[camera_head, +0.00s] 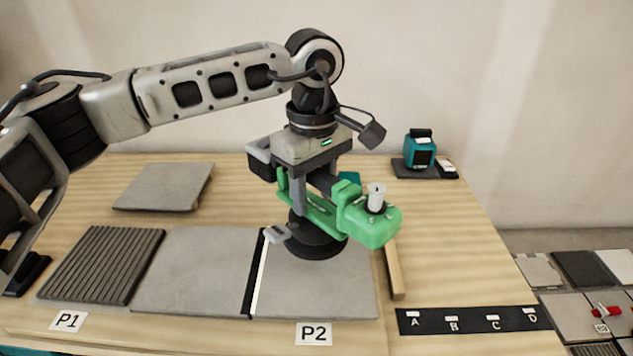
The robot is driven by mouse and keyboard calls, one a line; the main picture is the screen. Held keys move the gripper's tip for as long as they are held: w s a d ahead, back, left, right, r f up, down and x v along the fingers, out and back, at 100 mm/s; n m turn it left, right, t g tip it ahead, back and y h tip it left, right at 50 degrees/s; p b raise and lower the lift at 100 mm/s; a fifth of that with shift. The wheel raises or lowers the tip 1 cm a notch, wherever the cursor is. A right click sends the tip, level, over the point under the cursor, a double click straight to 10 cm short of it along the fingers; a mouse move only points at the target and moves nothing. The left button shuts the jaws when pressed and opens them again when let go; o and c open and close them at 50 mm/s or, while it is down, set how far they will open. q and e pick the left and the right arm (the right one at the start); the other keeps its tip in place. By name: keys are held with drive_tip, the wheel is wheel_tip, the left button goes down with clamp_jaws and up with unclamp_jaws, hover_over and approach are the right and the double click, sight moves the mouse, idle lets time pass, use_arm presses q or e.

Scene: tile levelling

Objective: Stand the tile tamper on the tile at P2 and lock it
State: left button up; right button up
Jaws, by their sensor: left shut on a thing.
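The tile tamper has a green body (368,223), a white knob (376,197) on top and a round black base (316,243). My left gripper (310,195) is shut on the green body from above. The black base is over the upper part of the grey tile at P2 (315,290) and appears to rest on it, upright; the exact contact is hard to tell. A small grey lever (278,233) sticks out at the base's left side. Whether it is locked cannot be told. The P2 label (313,334) lies in front of the tile. My right gripper is not in view.
A ribbed dark tile (103,264) lies by P1, beside a plain grey tile (195,270). A loose tile (165,186) lies behind. A wooden strip (395,268) borders P2 on the right. A black A-D strip (473,321) and a teal device (420,150) are further right.

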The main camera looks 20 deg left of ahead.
sight(314, 204)
use_arm(q)
drive_tip(key=shift+f, duration=0.25)
drive_tip(key=shift+f+b, duration=1.4)
drive_tip(key=shift+f, duration=1.1)
drive_tip(key=shift+f+b, duration=0.1)
drive_tip(key=shift+b, duration=0.2)
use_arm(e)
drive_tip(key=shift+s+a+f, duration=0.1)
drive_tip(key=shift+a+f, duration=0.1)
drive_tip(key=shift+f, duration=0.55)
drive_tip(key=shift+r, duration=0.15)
use_arm(q)
drive_tip(key=shift+f, duration=0.1)
drive_tip(key=shift+d, duration=0.1)
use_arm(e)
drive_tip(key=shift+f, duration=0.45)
use_arm(q)
drive_tip(key=shift+f+b, duration=0.25)
drive_tip(key=shift+b, duration=0.2)
